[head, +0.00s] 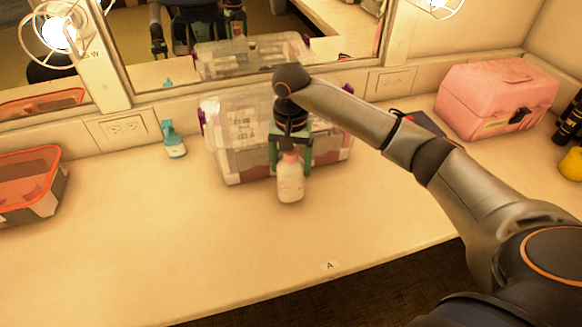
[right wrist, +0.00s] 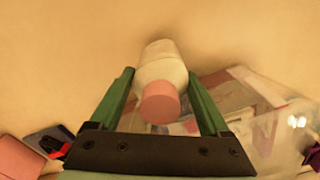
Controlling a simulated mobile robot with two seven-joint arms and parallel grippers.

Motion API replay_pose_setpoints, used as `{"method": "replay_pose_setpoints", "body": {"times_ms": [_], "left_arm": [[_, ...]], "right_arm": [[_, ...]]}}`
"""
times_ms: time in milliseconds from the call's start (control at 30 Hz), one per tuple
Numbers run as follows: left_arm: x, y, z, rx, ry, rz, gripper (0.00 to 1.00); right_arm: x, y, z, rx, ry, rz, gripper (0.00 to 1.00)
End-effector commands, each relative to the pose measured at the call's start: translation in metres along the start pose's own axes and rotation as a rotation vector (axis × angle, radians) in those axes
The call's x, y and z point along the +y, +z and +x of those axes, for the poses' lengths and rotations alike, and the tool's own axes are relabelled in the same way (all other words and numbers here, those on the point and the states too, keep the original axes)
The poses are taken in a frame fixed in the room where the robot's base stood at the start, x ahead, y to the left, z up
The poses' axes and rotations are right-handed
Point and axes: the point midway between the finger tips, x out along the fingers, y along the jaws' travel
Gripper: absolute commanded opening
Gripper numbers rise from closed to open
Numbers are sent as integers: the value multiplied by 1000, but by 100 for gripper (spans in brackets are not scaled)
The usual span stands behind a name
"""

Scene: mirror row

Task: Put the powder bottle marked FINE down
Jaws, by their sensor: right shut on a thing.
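A white powder bottle (head: 291,182) with a pink cap is upright in the head view, in front of a clear plastic bin. No FINE marking is readable on it. My right gripper (head: 290,160) is shut on the bottle from above, with its green fingers on either side. In the right wrist view the bottle (right wrist: 162,68) is between the two green fingers (right wrist: 160,90). I cannot tell whether its base touches the counter. My left gripper is not in view.
The clear bin (head: 232,160) stands close behind the bottle. A teal spray bottle (head: 174,140) stands left of it, an orange-lidded container (head: 30,180) at far left, and a pink case (head: 495,98) at back right. The counter's front (head: 200,245), near label A (head: 330,265), is clear.

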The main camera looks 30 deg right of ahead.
Motion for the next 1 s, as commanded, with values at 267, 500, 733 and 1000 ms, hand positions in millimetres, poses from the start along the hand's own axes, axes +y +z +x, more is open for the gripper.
{"method": "replay_pose_setpoints", "body": {"times_ms": [267, 500, 733, 1000], "left_arm": [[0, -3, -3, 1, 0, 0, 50], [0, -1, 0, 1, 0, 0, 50], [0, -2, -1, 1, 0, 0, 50], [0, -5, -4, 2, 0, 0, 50]], "right_arm": [[0, 0, 17, 1, -1, 0, 0], [1, 0, 21, 1, 1, 1, 82], [0, 0, 20, 0, 1, 1, 100], [0, 0, 14, 0, -1, 0, 100]]}}
